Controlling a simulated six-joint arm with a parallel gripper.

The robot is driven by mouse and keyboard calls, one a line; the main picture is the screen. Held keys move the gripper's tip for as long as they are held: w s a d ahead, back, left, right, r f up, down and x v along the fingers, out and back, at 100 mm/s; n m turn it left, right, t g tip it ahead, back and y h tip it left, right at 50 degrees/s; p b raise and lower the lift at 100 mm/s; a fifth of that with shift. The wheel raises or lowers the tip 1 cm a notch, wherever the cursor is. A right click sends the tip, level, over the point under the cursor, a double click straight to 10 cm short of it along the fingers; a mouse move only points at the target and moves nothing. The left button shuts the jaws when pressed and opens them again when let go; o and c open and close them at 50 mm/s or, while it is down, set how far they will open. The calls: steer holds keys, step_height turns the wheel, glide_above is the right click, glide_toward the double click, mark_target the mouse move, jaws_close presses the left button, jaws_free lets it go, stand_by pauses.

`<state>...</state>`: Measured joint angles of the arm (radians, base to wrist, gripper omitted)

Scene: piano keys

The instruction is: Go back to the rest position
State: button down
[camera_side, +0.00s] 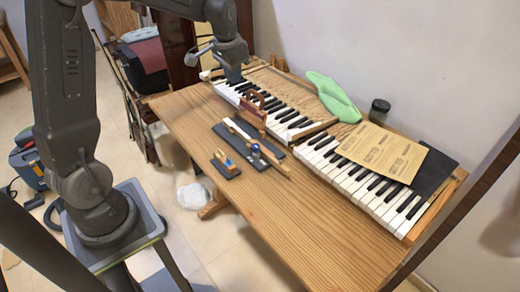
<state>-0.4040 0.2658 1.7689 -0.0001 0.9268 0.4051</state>
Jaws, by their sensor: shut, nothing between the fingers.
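The piano keys (345,172) run in a long row of white and black along the back of a wooden table. My gripper (235,80) is at the far left end of the keyboard, pointing down. Its fingers are shut and empty. The tips appear at or just above the keys there; I cannot tell whether they touch. My arm reaches over from the upper left.
Tools on dark pads (248,142) lie on the table (270,225) in front of the keys. A wooden block with a handle (252,110) stands by the keys. The front right tabletop is clear.

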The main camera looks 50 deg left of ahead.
steer(key=s+d+r+t, duration=0.2)
steer(key=s+d+r, duration=0.5)
steer(key=s+d, duration=0.35)
steer(key=s+d+t, duration=0.1)
steer(key=s+d, duration=0.2)
steer(key=s, duration=0.3)
steer(key=s+d+f, duration=0.1)
steer(key=s+d, duration=0.3)
steer(key=s, duration=0.1)
steer(key=shift+s+d+t+h, duration=0.15)
steer(key=shift+s+t+h, duration=0.2)
steer(key=shift+t+h, duration=0.05)
steer(key=shift+f, duration=0.1)
